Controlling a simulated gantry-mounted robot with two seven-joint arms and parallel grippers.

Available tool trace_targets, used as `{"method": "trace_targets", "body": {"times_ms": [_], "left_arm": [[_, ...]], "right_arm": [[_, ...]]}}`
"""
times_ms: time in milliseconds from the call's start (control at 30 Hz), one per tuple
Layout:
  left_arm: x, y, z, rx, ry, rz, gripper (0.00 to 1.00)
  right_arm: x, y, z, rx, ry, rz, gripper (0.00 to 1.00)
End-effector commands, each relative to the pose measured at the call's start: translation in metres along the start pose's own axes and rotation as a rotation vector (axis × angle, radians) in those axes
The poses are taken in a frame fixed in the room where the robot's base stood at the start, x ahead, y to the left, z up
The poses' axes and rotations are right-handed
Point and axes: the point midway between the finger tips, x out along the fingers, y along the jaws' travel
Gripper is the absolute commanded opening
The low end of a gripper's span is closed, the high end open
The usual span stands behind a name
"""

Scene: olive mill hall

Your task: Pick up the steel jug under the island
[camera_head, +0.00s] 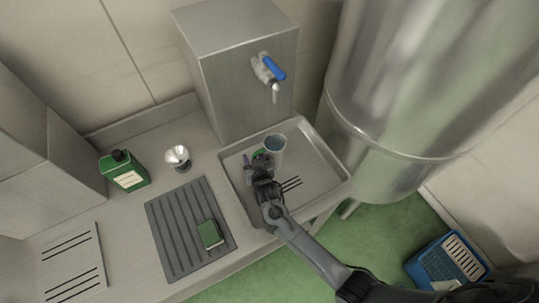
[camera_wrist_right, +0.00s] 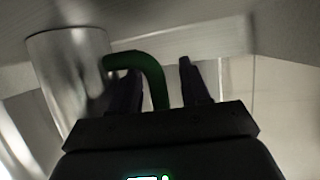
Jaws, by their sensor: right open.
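The steel jug (camera_head: 277,148) stands in a shallow steel tray below the blue-levered tap. In the right wrist view the jug (camera_wrist_right: 70,75) is at the left, with its curved green handle (camera_wrist_right: 150,66) reaching to the right. My right gripper (camera_head: 256,163) is at the jug's left side, by the handle. In the right wrist view my right gripper (camera_wrist_right: 158,68) is open, with the lower part of the green handle between its fingers. I cannot tell whether either finger touches it. My left gripper is not in view.
The tray's rim (camera_head: 233,190) surrounds the jug. A steel tank (camera_head: 400,110) stands close on the right, and the tap (camera_head: 268,70) juts out above. A green bottle (camera_head: 124,171), a small metal cup (camera_head: 178,158) and a green sponge (camera_head: 210,235) on a ribbed mat (camera_head: 170,230) lie left.

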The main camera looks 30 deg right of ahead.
Motion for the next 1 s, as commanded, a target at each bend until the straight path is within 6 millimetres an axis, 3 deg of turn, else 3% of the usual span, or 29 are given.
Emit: {"method": "trace_targets", "body": {"times_ms": [200,500,1000], "left_arm": [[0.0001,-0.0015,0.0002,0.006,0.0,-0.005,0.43],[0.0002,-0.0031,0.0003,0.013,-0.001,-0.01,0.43],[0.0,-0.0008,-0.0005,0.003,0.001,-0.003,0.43]], "right_arm": [[0.0002,0.0002,-0.0002,0.0,0.0,0.0,0.45],[0.0,0.0002,-0.0002,0.0,0.0,0.0,0.0],[-0.0001,0.0,-0.0019,0.0,0.003,0.0,0.0]]}}
